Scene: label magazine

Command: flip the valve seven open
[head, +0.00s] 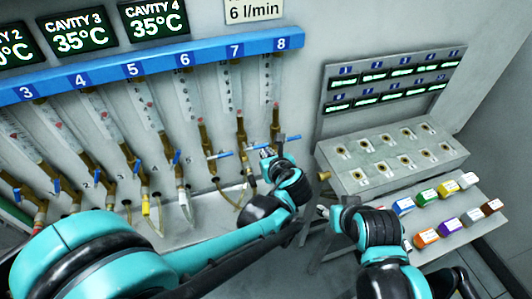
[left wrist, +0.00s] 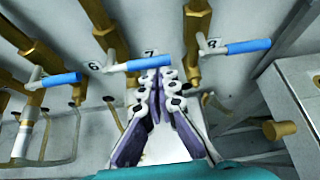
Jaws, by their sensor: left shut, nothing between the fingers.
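Valve seven has a blue lever (left wrist: 148,64) on a white stem, below a brass pipe. In the left wrist view the lever lies crosswise to the pipe, pointing right. My left gripper (left wrist: 158,74) is shut and empty. Its tips are close to the lever's right end; whether they touch it I cannot tell. My right gripper (head: 322,211) is small in the head view, in front of the grey socket box, and its jaws are unclear.
Valve eight's blue lever (left wrist: 248,46) is to the right and valve six's lever (left wrist: 60,79) to the left. A brass knob (left wrist: 279,130) sticks out from the socket box (head: 385,172) at the right. Coloured blocks (head: 425,239) lie on a shelf below that box.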

